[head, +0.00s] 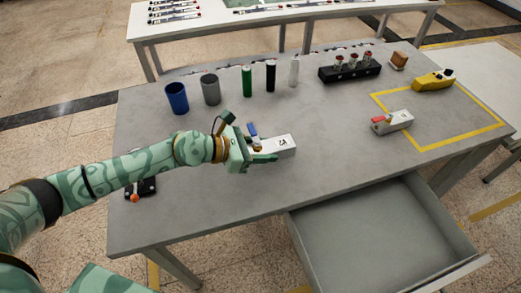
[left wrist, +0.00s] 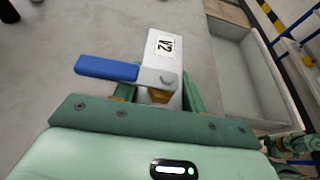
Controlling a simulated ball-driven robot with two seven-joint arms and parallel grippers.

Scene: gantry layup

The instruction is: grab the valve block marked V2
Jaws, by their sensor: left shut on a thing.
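Whether the block touches the table is hard to tell. My right gripper is not in view.
Another block with a red lever (head: 393,122) sits at the yellow-taped area's left side. A yellow device (head: 434,80) is at the back right. A blue cup (head: 177,98), a grey cup (head: 210,89) and several bottles stand at the back. An open drawer (head: 385,235) juts out in front.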

